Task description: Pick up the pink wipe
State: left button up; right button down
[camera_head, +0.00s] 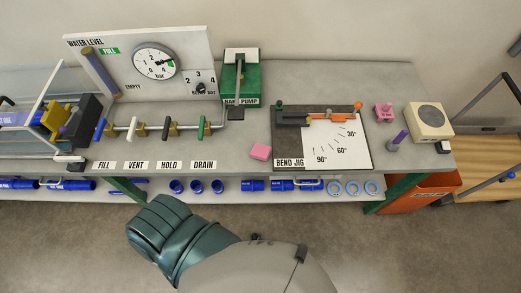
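The pink wipe (260,152) is a small flat pink block lying on the grey bench near its front edge, just left of the bend jig. A dark green, ribbed end of my arm (158,232) shows below the bench front. Its arm enters from the bottom, right of the middle, so I take it for my right one. It is apart from the wipe, to the lower left. Its fingertips cannot be made out, and nothing is seen held. My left gripper is not in view.
The bend jig (345,150) lies right of the wipe. A green hand pump (241,80) and a gauge panel (190,50) stand behind. Valve handles (168,128) stand left. A pink part (383,112) and purple-topped piece (398,140) are right. A lower shelf (225,196) holds blue fittings.

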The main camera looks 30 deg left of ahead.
aim_at(259, 151)
jog(key=k+l+u, duration=0.1)
jog(key=u, duration=0.25)
jog(key=k+l+u, duration=0.15)
jog(key=l+u, duration=0.25)
jog(key=k+u, duration=0.15)
jog(key=u, duration=0.2)
